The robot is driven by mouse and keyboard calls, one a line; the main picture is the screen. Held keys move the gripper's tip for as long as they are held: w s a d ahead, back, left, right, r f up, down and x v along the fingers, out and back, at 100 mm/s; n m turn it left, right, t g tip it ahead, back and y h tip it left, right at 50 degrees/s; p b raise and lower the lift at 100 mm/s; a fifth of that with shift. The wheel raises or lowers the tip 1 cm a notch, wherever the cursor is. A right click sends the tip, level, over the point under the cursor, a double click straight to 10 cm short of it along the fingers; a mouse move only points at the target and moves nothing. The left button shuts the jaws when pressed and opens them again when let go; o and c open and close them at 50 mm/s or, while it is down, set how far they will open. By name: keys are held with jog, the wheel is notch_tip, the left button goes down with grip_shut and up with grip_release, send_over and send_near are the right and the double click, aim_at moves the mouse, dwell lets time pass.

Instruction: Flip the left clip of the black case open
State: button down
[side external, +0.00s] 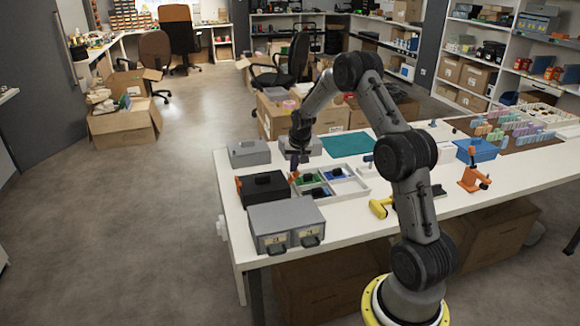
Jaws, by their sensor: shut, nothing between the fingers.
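The black case (262,188) lies at the left end of the white table, and its lid looks closed. A small orange-red patch shows at its left side, but I cannot make out the left clip or tell its state. My gripper (294,175) points down beside the case's right far corner, above the left edge of the divided tray. It is shut and empty. I cannot tell whether it touches anything.
A grey drawer unit (286,222) stands in front of the black case, and a grey case (249,153) lies behind it. The divided tray (357,190) is to its right. A teal mat (346,145) lies behind the tray. A yellow tool (380,208) lies farther right.

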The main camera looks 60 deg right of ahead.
dwell(0.3)
jog(key=shift+w+a+f, duration=0.3)
jog(key=shift+w+a, duration=0.2)
jog(key=shift+w, duration=0.05)
jog(key=s+r, duration=0.5)
jog(key=r, duration=0.3)
jog(key=shift+a+r, duration=0.25)
jog(key=shift+r, duration=0.1)
jog(key=shift+w, duration=0.1)
